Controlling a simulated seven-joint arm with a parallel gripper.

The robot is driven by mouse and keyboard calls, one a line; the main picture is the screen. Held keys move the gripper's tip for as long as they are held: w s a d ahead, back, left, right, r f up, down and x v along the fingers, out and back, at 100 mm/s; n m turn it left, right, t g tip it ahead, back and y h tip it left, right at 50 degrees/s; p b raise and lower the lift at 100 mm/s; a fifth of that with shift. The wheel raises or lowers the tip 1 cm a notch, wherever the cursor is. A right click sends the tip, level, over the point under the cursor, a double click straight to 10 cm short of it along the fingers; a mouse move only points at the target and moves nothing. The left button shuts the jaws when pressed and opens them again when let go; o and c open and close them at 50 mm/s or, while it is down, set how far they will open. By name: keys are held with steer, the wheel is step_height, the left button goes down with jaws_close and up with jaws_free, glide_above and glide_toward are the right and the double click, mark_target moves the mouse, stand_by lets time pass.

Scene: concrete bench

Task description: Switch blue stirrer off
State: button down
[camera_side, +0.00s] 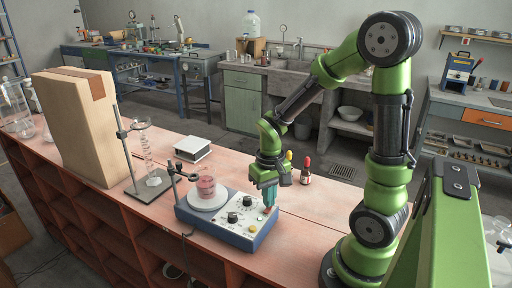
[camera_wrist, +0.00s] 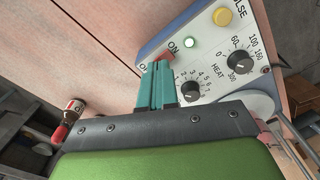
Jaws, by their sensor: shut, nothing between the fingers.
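The blue stirrer (camera_side: 222,220) stands on the bench with a white control panel. A beaker of pink liquid (camera_side: 206,187) sits on its round white plate. In the wrist view the panel shows a red switch (camera_wrist: 165,56) beside ON/OFF lettering, partly hidden by my fingers. A small indicator light (camera_wrist: 190,43) next to it glows pale green. My gripper (camera_side: 269,204) is shut and empty, pointing down at the panel's right end. In the wrist view my teal fingertips (camera_wrist: 158,68) are right at the red switch; I cannot tell whether they touch.
The panel also has black knobs (camera_wrist: 190,90) and a yellow button (camera_wrist: 222,17). A red-capped bottle (camera_side: 306,172) stands behind my gripper. A stand with a glass coil (camera_side: 150,160), a white box (camera_side: 192,149) and a large carton (camera_side: 80,120) are to the left.

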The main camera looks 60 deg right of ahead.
steer(key=shift+f, duration=0.5)
steer(key=shift+r, duration=0.1)
step_height(320, 180, up, 7)
stand_by(0.9)
steer(key=s+a+r+n+t+y, duration=0.1)
steer(key=s+a+r+t+y, duration=0.1)
steer(key=a+r+t, duration=0.5)
steer(key=a+r, duration=0.3)
steer(key=shift+s+a+r+n, duration=0.3)
steer(key=shift+s+r+n, duration=0.05)
steer(key=shift+n, duration=0.05)
stand_by(0.5)
